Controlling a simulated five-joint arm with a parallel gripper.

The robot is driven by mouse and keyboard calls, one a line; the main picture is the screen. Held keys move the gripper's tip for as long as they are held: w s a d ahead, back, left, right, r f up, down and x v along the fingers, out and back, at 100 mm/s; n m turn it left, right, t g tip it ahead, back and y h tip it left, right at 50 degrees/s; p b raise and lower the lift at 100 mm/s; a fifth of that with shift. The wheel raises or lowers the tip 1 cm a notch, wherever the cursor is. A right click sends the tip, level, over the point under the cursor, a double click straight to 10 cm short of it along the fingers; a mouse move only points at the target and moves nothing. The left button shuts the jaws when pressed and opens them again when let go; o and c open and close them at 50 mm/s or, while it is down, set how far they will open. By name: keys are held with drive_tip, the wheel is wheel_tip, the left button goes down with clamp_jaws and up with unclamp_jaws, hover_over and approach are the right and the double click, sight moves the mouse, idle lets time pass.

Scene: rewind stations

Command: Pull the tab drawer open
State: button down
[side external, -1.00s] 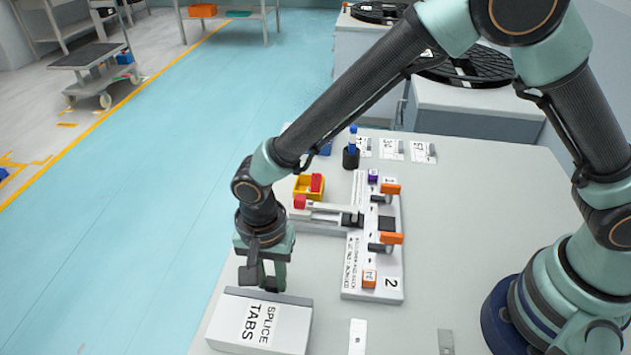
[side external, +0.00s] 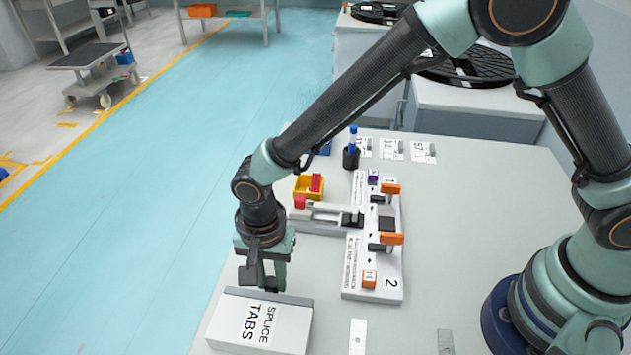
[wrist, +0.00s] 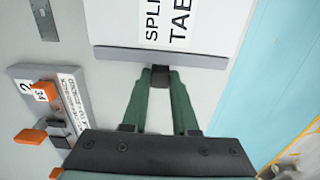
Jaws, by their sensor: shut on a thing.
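The tab drawer is a white box labelled "SPLICE TABS" (side external: 226,322) with a grey front edge, at the near left of the table. In the wrist view the box (wrist: 110,22) shows at the top, with its grey front panel (wrist: 185,58) across it. My gripper (side external: 267,284) is at that front panel, pointing down. In the wrist view my gripper (wrist: 160,76) has its green fingers closed together on a small dark handle (wrist: 160,77) at the middle of the panel. The drawer looks shut. Its inside is hidden.
A white splice station (side external: 352,290) with orange levers stands beyond the box, and a yellow bin (side external: 300,190) with red pieces is near it. A pen holder (side external: 351,158) stands farther back. Grey table is bare between the station and the drawer front.

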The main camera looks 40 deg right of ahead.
idle(0.3)
drive_tip(key=w+d, duration=0.4)
drive_tip(key=shift+w+d, duration=0.1)
drive_tip(key=c, duration=0.7)
unclamp_jaws()
drive_tip(key=shift+r, duration=0.1)
wheel_tip(320, 180, up, 12)
